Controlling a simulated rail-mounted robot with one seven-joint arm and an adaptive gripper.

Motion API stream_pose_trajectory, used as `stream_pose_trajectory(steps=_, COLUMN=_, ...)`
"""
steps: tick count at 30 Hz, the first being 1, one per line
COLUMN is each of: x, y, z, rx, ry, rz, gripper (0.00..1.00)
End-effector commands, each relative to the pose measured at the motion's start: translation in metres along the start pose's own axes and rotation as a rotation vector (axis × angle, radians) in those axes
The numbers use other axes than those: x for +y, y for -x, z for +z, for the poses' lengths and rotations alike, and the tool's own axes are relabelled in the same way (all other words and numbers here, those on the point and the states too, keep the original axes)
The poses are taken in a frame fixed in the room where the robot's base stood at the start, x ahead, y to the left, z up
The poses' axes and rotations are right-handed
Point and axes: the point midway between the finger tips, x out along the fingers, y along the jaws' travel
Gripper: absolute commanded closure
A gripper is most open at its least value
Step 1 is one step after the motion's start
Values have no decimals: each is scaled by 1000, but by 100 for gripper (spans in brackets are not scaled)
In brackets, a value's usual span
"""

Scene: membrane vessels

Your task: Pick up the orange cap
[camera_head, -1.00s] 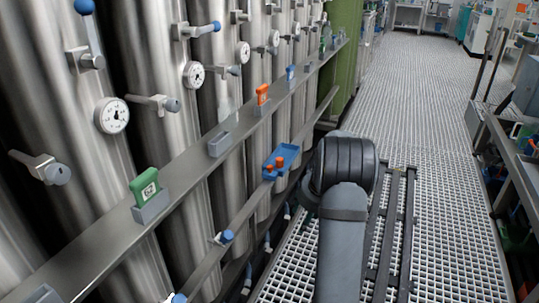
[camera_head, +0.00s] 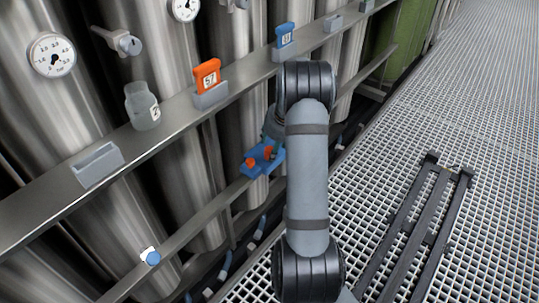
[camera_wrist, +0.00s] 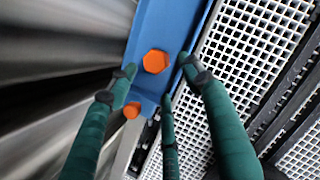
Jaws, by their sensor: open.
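A hexagonal orange cap (camera_wrist: 156,61) sits on a blue tray (camera_wrist: 150,25) in the wrist view, between the tips of my gripper (camera_wrist: 158,70). A second orange piece (camera_wrist: 132,110) shows lower left, near the tray's near end. My gripper's dark green fingers are spread apart and hold nothing. Whether they touch the cap cannot be told. In the head view the blue tray (camera_head: 258,171) is on the lower rail with orange pieces (camera_head: 250,162) on it. My arm hides part of the tray and most of the gripper there.
The upper shelf (camera_head: 180,118) carries a glass bottle (camera_head: 142,106), an orange tag (camera_head: 207,75), a blue tag (camera_head: 285,36) and an empty grey holder (camera_head: 98,165). Steel vessels with gauges (camera_head: 52,54) stand behind it. Grating floor (camera_head: 400,130) lies to the right.

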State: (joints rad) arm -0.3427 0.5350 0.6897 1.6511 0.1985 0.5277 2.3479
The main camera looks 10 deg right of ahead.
Motion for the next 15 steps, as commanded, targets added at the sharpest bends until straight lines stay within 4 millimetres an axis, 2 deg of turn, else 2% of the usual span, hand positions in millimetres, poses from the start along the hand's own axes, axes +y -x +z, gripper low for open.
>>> stream_pose_trajectory(steps=1, x=2, y=-13, z=-2, rx=2, ry=2, rz=1, gripper=50)
stream_pose_trajectory(steps=6, x=3, y=-37, z=0, rx=2, ry=2, rz=1, gripper=50)
stream_pose_trajectory(steps=15, x=2, y=-43, z=2, rx=0, ry=1, rz=0, gripper=50)
